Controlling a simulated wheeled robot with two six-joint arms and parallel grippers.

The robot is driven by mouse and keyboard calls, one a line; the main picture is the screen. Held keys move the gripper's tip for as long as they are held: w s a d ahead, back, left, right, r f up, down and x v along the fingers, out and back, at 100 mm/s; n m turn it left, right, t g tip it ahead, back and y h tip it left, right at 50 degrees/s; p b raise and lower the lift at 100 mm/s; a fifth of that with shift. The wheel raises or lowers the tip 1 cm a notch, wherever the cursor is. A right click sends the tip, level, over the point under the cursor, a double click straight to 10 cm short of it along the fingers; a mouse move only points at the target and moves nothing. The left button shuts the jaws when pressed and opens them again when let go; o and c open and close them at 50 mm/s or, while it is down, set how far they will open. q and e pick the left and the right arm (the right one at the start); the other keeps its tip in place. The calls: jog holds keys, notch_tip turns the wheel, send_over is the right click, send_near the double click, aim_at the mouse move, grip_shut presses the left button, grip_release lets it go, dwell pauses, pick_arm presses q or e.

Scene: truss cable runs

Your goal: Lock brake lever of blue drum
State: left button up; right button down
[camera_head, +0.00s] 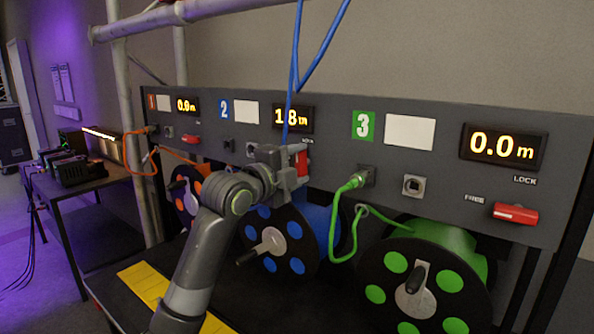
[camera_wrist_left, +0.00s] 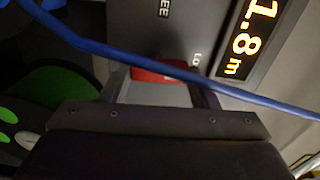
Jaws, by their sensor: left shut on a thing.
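The blue drum (camera_head: 318,222) sits under the panel section marked 2, partly hidden by my left arm. Its red brake lever (camera_head: 301,163) is on the panel above it, largely covered by my left gripper (camera_head: 295,172). The gripper is shut on the lever. In the left wrist view the red lever (camera_wrist_left: 155,75) lies between the fingers, near the LOCK label; the FREE label is farther off. The lever's exact angle is hard to tell. The section 2 display (camera_head: 292,119) reads 1.8 m. My right gripper is not in view.
A blue cable (camera_head: 297,70) hangs down in front of the panel and crosses close before the wrist camera (camera_wrist_left: 180,72). The orange drum (camera_head: 186,194) is left, the green drum (camera_head: 425,280) right with its red lever (camera_head: 515,213). A green cable (camera_head: 337,225) is plugged into the panel.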

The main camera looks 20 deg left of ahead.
pick_arm(q)
jog(key=shift+f+m, duration=0.1)
jog(key=shift+m, duration=0.4)
jog(key=o, duration=1)
jog(key=shift+b+v, duration=2.2)
jog(key=shift+v, duration=6.5)
